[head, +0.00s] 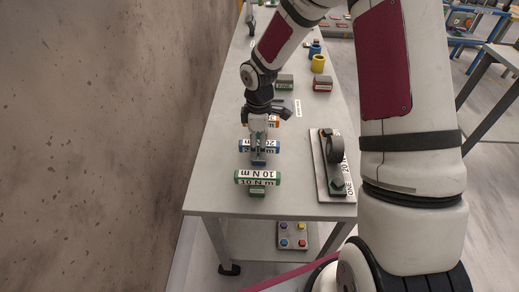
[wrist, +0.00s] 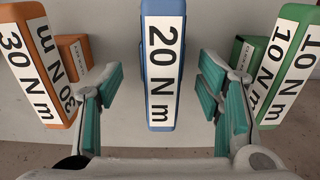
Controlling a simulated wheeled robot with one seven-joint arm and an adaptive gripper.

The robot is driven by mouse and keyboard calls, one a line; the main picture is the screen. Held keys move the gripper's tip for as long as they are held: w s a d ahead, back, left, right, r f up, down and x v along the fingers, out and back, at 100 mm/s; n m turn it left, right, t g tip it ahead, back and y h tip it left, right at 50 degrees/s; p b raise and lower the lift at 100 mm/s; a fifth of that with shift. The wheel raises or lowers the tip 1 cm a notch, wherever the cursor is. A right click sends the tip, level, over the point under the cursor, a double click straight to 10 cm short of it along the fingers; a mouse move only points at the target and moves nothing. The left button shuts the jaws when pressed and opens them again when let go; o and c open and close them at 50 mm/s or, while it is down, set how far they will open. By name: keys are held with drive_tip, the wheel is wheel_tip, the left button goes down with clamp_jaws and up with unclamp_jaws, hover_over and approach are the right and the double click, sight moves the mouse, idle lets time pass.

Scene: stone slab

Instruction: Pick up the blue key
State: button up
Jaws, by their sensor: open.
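The blue key (head: 243,147) is a blue bar with a white label reading "20 N m". It lies on the grey table (head: 222,150) between an orange and a green bar. In the wrist view the blue key (wrist: 162,65) is central, lying lengthwise between the fingers with gaps on both sides. My gripper (head: 258,140) is over it, pointing down, and hides part of it in the head view. In the wrist view my gripper (wrist: 158,85) is open, with teal finger pads spread apart and nothing held.
A green "10 N m" bar (head: 258,177) lies nearer on the table, and an orange "30 N m" bar (wrist: 38,60) lies on the other side. Yellow (head: 318,64) and blue cups are farther back.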

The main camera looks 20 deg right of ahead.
drive_tip(key=shift+s+f, duration=0.1)
drive_tip(key=shift+f, duration=1.65)
clamp_jaws()
drive_tip(key=shift+r, duration=0.1)
